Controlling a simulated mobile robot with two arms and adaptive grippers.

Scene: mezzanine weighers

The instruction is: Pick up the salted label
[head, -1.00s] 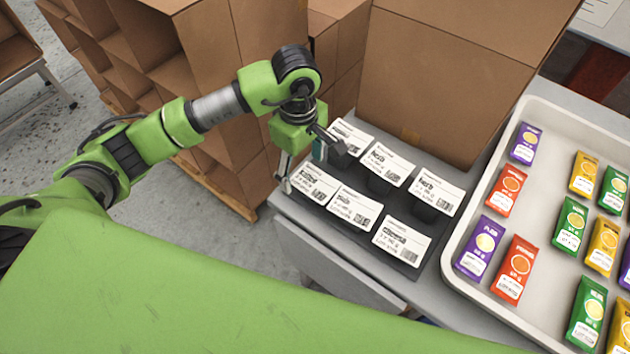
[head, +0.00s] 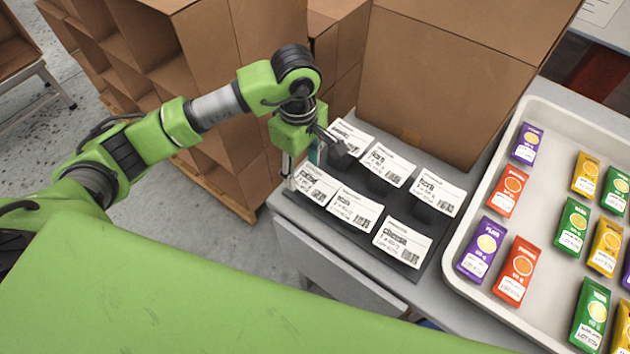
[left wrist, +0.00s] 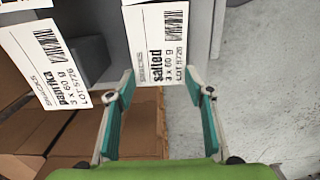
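The salted label (head: 316,186) is a white card with black print and a barcode, at the near left corner of the label stand. In the left wrist view the salted label (left wrist: 158,45) reaches toward the gap between my fingers. My left gripper (head: 305,160) is at the stand's left end, over the edge of that label. Its teal-padded fingers show apart in the left wrist view (left wrist: 160,88), one on each side of the label's near end, with nothing clamped. My right gripper is not in view.
The paprika label (left wrist: 42,60) is close beside it, and several other labels share the dark stand (head: 398,264). A large carton (head: 450,80) stands behind. A pale tray (head: 455,235) of colourful packets is to the right. Stacked cartons (head: 215,100) are left of the table.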

